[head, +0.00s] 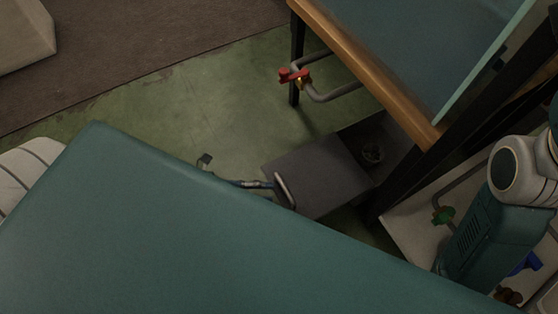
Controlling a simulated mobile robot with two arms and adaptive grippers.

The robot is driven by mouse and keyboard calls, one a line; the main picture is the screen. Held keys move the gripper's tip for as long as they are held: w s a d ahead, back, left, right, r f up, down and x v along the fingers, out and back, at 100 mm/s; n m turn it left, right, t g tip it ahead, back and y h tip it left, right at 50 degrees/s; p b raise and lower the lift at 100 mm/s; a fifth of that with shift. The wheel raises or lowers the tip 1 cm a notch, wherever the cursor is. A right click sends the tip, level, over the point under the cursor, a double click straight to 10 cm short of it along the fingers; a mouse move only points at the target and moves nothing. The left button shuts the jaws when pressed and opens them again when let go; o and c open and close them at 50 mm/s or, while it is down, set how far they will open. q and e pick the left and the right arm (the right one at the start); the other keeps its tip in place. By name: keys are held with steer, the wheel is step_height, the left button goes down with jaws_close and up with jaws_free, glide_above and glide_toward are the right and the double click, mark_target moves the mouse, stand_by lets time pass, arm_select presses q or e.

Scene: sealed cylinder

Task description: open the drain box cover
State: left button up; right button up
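The drain box shows in the middle of the head view as a low grey box on the floor, under the edge of a bench. What looks like its cover (318,178) is a flat grey panel; I cannot tell whether it lies fully shut. Beside it on the right is a darker part with a round drain-like fitting (373,152). My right gripper is out of view.
The bench (375,75) with a wooden edge and dark legs stands over the box. A pipe with a red valve handle (293,76) is behind it. A green valve (443,215) and a blue one (528,264) are at the right. Green floor (190,115) is clear behind.

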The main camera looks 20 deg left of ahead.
arm_select(q)
steer(key=shift+v, duration=2.75)
